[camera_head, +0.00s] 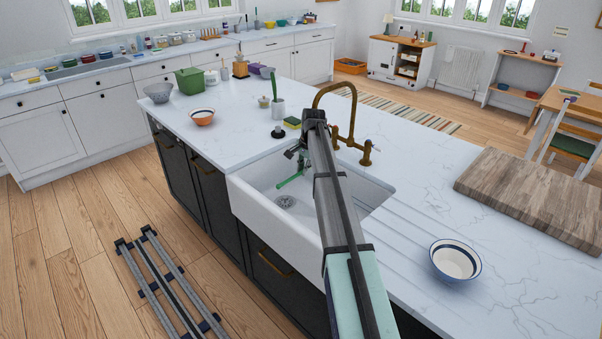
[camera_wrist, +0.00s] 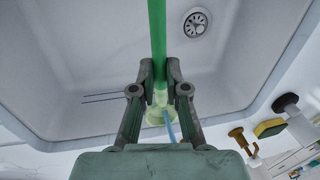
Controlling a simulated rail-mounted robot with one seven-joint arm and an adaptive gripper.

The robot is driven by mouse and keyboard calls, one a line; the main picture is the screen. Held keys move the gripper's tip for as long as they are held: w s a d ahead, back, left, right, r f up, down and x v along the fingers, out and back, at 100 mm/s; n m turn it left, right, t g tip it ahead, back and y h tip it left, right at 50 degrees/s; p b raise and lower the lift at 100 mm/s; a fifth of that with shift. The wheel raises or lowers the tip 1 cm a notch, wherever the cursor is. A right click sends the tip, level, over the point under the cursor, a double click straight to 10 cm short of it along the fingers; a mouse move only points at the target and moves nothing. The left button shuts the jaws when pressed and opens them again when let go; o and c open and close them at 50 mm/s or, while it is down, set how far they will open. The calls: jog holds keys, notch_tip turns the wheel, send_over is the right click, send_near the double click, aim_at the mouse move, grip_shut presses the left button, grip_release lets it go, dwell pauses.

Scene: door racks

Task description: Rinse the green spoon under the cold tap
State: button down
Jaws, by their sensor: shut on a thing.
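My gripper (camera_head: 299,156) is over the white sink (camera_head: 245,207) and shut on the green spoon (camera_head: 290,181). In the wrist view, the fingers (camera_wrist: 159,76) close on both sides of the spoon's long green shaft (camera_wrist: 157,35). A paler rounded green part shows between the fingers near the palm. A thin light-blue streak (camera_wrist: 170,126) crosses there; I cannot tell if it is water. The brass tap (camera_head: 353,100) arches behind my arm, with cross handles (camera_head: 367,151) at its right. My arm hides the spout's end.
The sink drain (camera_head: 285,201) is clear. A blue-rimmed bowl (camera_head: 455,261) and a wooden board (camera_head: 535,195) are on the right.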

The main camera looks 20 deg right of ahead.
jog(key=shift+w+a, duration=0.1)
jog(key=shift+w, duration=0.05)
dwell(0.3)
jog(key=shift+s+d, duration=0.4)
jog(key=shift+s, duration=0.05)
jog(key=shift+s, duration=0.1)
jog(key=s+a+p, duration=0.1)
jog(key=s+a, duration=0.4)
jog(key=shift+s+a, duration=0.25)
dwell(0.6)
jog(key=shift+s+a+r, duration=0.1)
dwell(1.0)
jog(key=s+a+r+p, duration=0.3)
jog(key=shift+s+a+r, duration=0.15)
jog(key=shift+s+r, duration=0.05)
jog(key=shift+r, duration=0.2)
